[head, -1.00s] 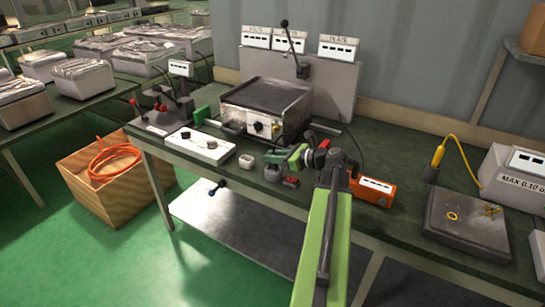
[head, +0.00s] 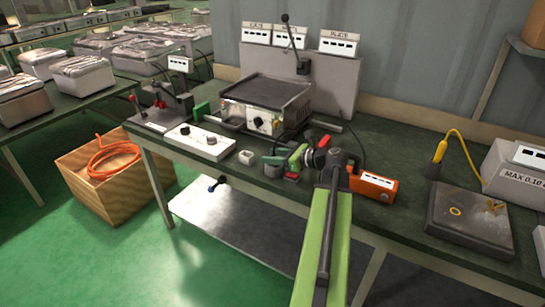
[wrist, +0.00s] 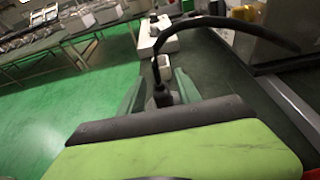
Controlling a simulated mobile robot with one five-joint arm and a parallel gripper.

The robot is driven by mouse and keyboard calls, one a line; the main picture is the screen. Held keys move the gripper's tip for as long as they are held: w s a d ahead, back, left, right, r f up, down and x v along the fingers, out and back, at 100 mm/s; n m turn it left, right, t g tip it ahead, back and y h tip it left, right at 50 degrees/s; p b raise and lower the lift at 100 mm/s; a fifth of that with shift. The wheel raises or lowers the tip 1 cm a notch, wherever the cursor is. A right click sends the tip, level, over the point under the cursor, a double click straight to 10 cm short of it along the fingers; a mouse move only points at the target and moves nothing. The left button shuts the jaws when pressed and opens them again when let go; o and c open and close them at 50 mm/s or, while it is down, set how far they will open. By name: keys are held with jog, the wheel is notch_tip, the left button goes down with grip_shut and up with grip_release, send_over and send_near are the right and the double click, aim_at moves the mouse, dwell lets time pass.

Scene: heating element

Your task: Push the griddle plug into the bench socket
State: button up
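The griddle (head: 265,103) stands at the back of the bench, a dark flat plate on a metal body with a front knob. My gripper (head: 278,160) is low over the bench in front of it, pointing left. In the wrist view my gripper (wrist: 158,92) has its green fingers on both sides of the black griddle plug (wrist: 161,96), and appears shut on it. A black cable (wrist: 215,22) arcs from the plug to the right. A small white block (head: 247,157), possibly the bench socket, sits just left of my gripper, apart from it. Socket holes cannot be made out.
A white panel with knobs (head: 200,142) lies left of the white block. An orange box (head: 372,187) stands right of my gripper. A grey slab (head: 470,220) lies farther right. Small grey and red items (head: 275,171) are close under my gripper.

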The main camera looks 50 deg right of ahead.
jog(key=shift+o, duration=0.2)
jog(key=shift+s, duration=0.1)
jog(key=p+v, duration=0.5)
jog(key=v, duration=1.2)
jog(key=shift+a+r, duration=0.1)
